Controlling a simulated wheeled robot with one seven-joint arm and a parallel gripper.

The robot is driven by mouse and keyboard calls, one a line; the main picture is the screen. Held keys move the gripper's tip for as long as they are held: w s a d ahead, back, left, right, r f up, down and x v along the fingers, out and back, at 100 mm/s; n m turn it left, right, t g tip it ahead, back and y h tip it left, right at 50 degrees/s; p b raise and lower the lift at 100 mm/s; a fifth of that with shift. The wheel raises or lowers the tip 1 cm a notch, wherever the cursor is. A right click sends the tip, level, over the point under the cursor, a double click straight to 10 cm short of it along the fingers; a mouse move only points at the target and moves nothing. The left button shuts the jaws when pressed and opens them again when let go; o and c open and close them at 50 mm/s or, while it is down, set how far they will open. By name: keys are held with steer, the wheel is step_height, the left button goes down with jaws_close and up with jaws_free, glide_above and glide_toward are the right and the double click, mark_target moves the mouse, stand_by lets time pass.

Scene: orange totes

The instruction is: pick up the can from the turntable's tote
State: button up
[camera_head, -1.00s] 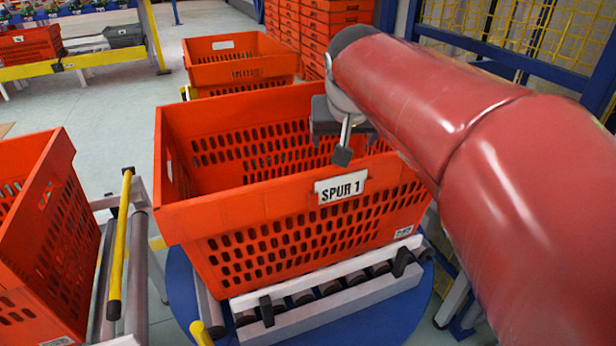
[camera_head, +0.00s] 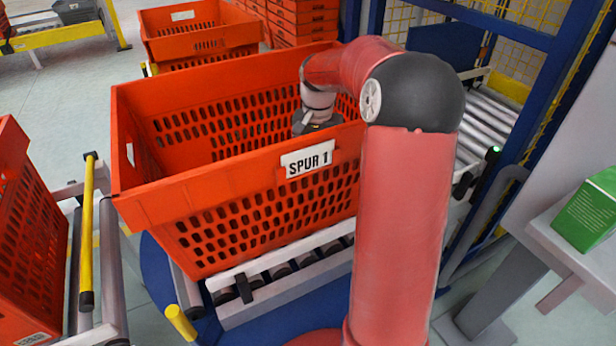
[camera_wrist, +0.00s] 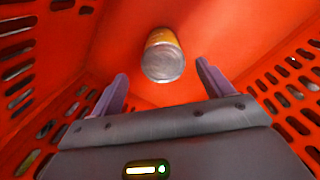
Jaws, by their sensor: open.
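The orange tote (camera_head: 225,200) labelled "SPUR 1" sits on the rollers of the blue turntable (camera_head: 160,262). In the wrist view the can (camera_wrist: 163,57), with a yellow-orange side and silver end, is inside the tote against its orange surface. My gripper (camera_wrist: 160,88) is open, with one finger on each side of the view. The can is ahead of the fingertips and roughly centred between them, with nothing held. In the head view my gripper (camera_head: 312,128) is lowered into the tote and its fingers are hidden behind the front wall. The can is hidden there too.
The tote's perforated walls surround my gripper. Another orange tote (camera_head: 30,240) stands at the left beside a yellow rail (camera_head: 86,230). One more tote (camera_head: 200,35) stands behind. A green box (camera_head: 588,212) is at the right, near a blue frame (camera_head: 555,90).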

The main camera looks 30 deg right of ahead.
step_height(320, 180, down, 7)
steer(key=shift+w+a+f, duration=0.15)
steer(key=shift+f, duration=0.05)
stand_by(0.3)
steer(key=c, duration=1.2)
steer(key=shift+r, duration=0.1)
steer(key=shift+c, duration=0.4)
steer(key=shift+r, duration=0.1)
